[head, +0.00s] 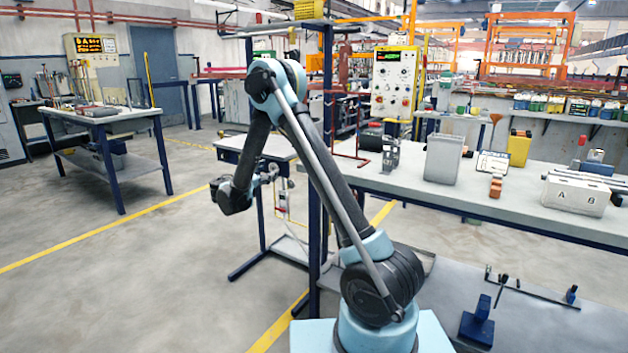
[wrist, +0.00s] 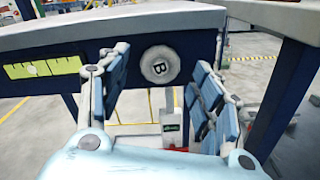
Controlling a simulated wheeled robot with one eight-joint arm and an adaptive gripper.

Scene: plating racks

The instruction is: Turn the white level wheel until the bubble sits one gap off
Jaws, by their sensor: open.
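A yellow-green level vial (wrist: 42,67) with dark marks is on the same beam, to the left. The wheel appears beyond the fingertips, and I see no contact. In the head view my gripper is small, beside the small table (head: 230,143), and the wheel cannot be made out.
The grey tabletop (wrist: 130,24) lies just above the wheel, and a dark table leg (wrist: 272,95) stands at the right. A long workbench (head: 470,198) with white boxes is to the right in the head view. Open floor (head: 130,265) lies to the left.

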